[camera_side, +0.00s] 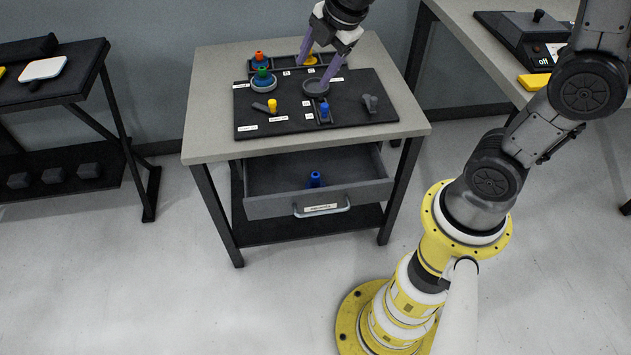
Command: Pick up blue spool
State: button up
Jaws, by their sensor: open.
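A small blue spool (315,180) stands upright in the open drawer under the table. Another small blue piece (325,111) sits in a narrow slotted holder on the black mat; I cannot tell if it is also a spool. My gripper (314,74) is above the back of the mat, its two purple fingers spread wide.
The drawer (270,183) stands open at the front. Side tables flank the work table.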

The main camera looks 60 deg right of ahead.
jog(key=w+d+f+n+g, duration=0.2)
jog(key=w+f+n, duration=0.15)
jog(key=f, duration=0.95)
jog(key=m+g, duration=0.1)
jog(key=g, duration=0.2)
send_over(315, 174)
jog(key=f, duration=1.6)
jog(key=shift+s+a+f, duration=0.2)
jog(key=shift+s+f, duration=0.05)
jog(key=shift+f, duration=0.15)
jog(key=shift+w+d+f, duration=0.1)
jog(key=shift+f, duration=1.45)
jog(key=shift+w+d+f, duration=0.1)
jog(key=shift+f, duration=1.4)
grip_shut()
